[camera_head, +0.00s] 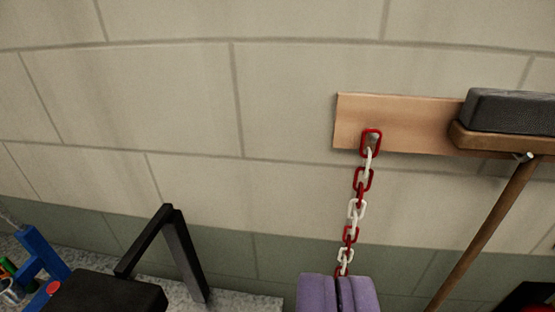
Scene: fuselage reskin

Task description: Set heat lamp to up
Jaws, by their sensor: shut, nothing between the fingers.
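I cannot clearly make out a heat lamp in this view. A black angled frame (183,245) with a black box-like part (108,294) stands at the lower left; I cannot tell whether it belongs to the lamp. My gripper (339,280) shows at the bottom, right of centre, as two purple fingers. They are shut with only a thin dark line between them, and hold nothing. The black frame is well to the gripper's left.
A red and white chain (357,209) hangs from a wooden board (405,121) on the block wall and passes behind my gripper. A broom (492,225) hangs at the right. A blue object (42,252) is at the lower left. The wall's middle is clear.

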